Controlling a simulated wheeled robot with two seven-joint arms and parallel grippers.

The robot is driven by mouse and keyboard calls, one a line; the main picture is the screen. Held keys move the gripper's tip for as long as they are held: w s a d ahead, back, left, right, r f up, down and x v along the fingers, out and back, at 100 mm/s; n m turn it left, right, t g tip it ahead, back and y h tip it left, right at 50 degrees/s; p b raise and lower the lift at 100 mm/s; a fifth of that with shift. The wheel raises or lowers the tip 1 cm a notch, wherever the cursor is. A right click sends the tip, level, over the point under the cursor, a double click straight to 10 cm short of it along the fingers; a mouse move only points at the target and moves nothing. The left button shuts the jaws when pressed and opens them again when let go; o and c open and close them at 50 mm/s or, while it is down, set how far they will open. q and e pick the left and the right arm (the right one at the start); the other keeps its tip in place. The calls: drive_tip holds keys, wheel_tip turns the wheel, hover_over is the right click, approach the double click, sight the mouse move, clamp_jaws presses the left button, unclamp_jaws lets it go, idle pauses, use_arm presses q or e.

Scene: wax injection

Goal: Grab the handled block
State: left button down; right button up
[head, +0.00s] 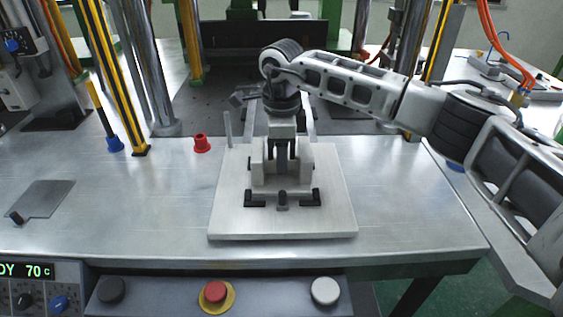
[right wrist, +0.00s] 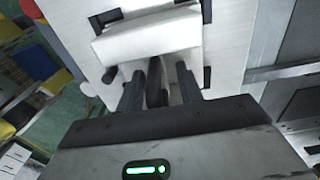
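A pale block (head: 302,160) with dark parts sits on a light square plate (head: 230,220) at the middle of the table. It also shows in the right wrist view (right wrist: 145,42). My right gripper (head: 283,168) points down over the block's middle. In the right wrist view its two dark fingers (right wrist: 158,85) stand apart, on either side of a dark upright handle (right wrist: 153,80). Gaps show between the fingers and the handle, so the gripper looks open around it. The fingertips are partly hidden by the block. My left gripper is not in view.
A red cup-shaped piece (head: 202,143) stands left of the plate. A thin metal sheet with a black knob (head: 42,202) lies at the far left. Striped posts and metal columns (head: 150,70) rise behind. A panel with buttons (head: 215,293) runs along the front. Table space right of the plate is clear.

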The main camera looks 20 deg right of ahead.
clamp_jaws()
idle(1.4)
drive_tip(key=shift+w+r, duration=0.1)
